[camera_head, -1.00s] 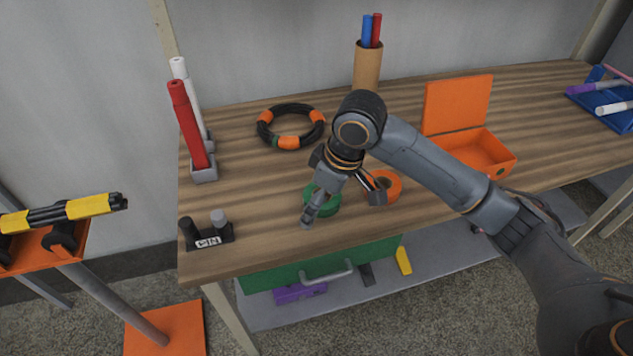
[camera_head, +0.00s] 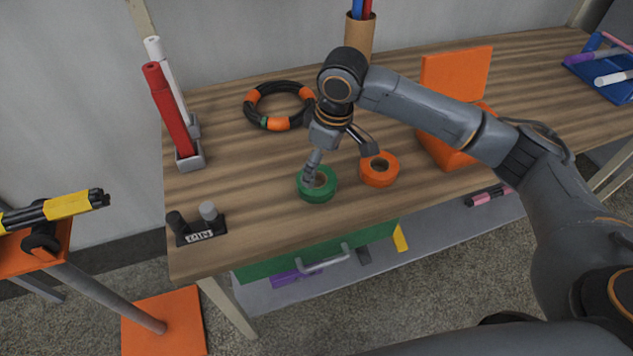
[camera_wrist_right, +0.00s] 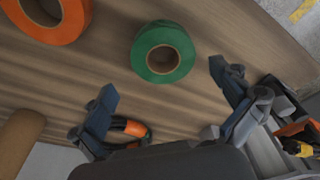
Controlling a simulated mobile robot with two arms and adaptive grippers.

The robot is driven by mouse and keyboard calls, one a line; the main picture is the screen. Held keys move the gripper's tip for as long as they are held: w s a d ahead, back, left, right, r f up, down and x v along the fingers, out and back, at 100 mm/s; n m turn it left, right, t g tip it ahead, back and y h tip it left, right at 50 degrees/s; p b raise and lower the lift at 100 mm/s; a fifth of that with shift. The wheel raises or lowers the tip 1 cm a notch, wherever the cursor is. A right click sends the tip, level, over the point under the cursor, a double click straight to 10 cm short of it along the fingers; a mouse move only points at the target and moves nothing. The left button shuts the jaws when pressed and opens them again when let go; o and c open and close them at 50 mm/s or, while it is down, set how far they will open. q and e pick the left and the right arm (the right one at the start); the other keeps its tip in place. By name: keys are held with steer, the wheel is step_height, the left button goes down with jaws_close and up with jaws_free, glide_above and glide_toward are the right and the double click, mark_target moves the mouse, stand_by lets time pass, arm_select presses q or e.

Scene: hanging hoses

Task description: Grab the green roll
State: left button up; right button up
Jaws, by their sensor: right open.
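The green roll (camera_head: 317,192) lies flat on the wooden table near its front edge. In the right wrist view the green roll (camera_wrist_right: 163,36) is ahead of the fingertips, roughly centred between them. My right gripper (camera_head: 342,165) is open and empty, pointing down just behind and above the roll. The other finger is over the table near the orange roll. In the right wrist view both fingers of the gripper (camera_wrist_right: 162,78) are spread apart. My left gripper is not in view.
An orange roll (camera_head: 379,178) lies close to the right of the green one. Behind are a hose ring (camera_head: 252,110) and a cardboard cup (camera_head: 359,42). An orange box (camera_head: 455,75) stands right, a black holder (camera_head: 185,235) left.

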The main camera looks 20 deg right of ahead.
mark_target(317, 179)
steer(key=f, duration=0.5)
steer(key=shift+w+a, duration=0.1)
steer(key=shift+a, duration=0.3)
steer(key=shift+r, duration=0.1)
steer(key=c, duration=1.2)
steer(key=shift+o, duration=0.2)
